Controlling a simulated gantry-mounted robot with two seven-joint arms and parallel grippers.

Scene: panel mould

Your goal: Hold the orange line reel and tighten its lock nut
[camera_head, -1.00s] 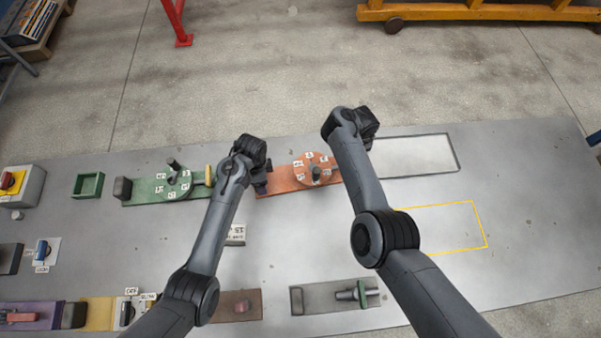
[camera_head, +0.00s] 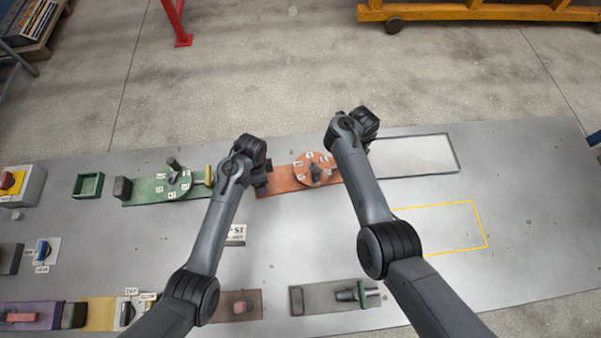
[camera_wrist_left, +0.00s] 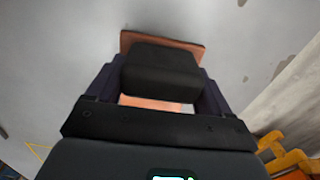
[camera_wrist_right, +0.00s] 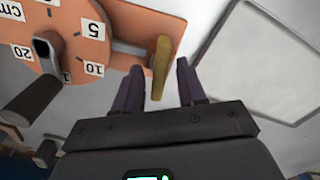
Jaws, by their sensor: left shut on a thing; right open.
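The orange line reel (camera_head: 280,180) lies on the grey table, with a numbered disc (camera_head: 315,168) and a dark crank knob. My left gripper (camera_head: 263,180) is shut on the dark block (camera_wrist_left: 160,72) at the reel's left end, with a finger on each side. At the other end, the right wrist view shows a yellow-brown lock nut lever (camera_wrist_right: 160,66) standing on the orange plate. The head view hides the lever behind my right arm.
A green reel (camera_head: 145,190) lies to the left, and a green tray (camera_head: 88,185) beyond it. A pale framed panel (camera_head: 415,156) is right of the orange reel. A grey unit (camera_head: 325,299) lies in front. The yellow-outlined area (camera_head: 445,228) is clear.

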